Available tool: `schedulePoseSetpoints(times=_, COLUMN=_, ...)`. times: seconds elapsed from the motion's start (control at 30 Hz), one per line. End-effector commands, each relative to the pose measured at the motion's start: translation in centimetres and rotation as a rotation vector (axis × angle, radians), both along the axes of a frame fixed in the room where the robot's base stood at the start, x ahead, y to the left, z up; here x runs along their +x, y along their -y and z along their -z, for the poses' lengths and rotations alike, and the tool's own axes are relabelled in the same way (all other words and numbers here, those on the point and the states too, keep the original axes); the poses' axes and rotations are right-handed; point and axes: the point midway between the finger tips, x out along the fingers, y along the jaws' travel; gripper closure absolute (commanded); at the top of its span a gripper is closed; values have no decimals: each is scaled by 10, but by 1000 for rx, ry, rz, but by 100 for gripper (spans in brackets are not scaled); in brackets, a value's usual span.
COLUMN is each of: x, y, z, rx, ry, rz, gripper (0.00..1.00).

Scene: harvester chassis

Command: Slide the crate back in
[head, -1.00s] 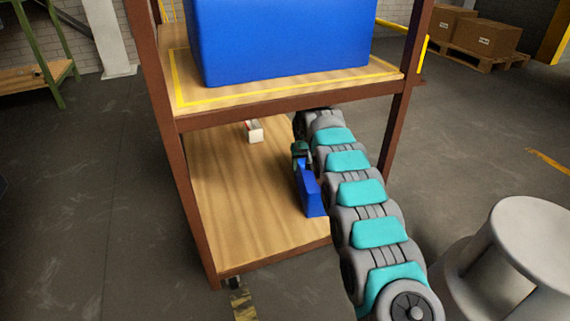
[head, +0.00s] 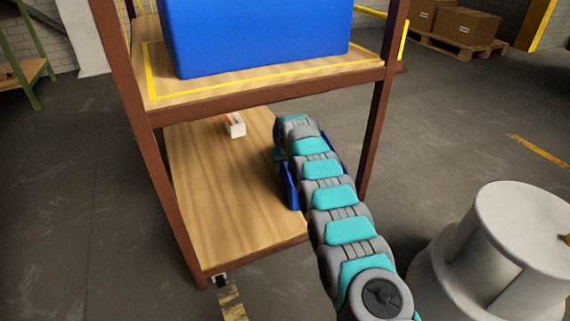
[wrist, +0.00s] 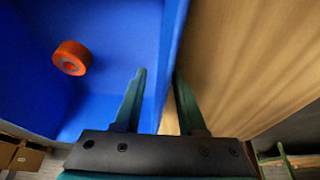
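A blue crate (head: 290,187) sits on the right part of the lower wooden shelf, mostly hidden under my arm in the head view. The wrist view shows a blue crate's floor and wall (wrist: 110,35) close up. An orange roll (wrist: 71,58) lies inside it. My gripper (wrist: 160,75) is open, with one finger on the inner side of the crate wall and the other on the outer side, over the wood. There is a gap between the left finger and the wall. In the head view my fingers are mostly hidden by the arm.
A larger blue crate (head: 255,35) stands on the upper shelf (head: 180,92) inside a yellow outline. A small white-and-red object (head: 235,125) lies further back on the lower shelf (head: 215,190). Brown posts (head: 375,130) bound the rack. The lower shelf's left side is clear.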

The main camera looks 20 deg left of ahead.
Motion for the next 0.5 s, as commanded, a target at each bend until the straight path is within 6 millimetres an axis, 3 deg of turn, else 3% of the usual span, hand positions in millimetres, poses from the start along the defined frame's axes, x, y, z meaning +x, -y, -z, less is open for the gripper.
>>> schedulePoseSetpoints(times=0.33, x=0, y=-2, z=6, rx=0, ry=1, rz=-1, gripper=60)
schedulePoseSetpoints(times=0.5, x=0, y=-2, z=6, rx=0, ry=1, rz=-1, gripper=78)
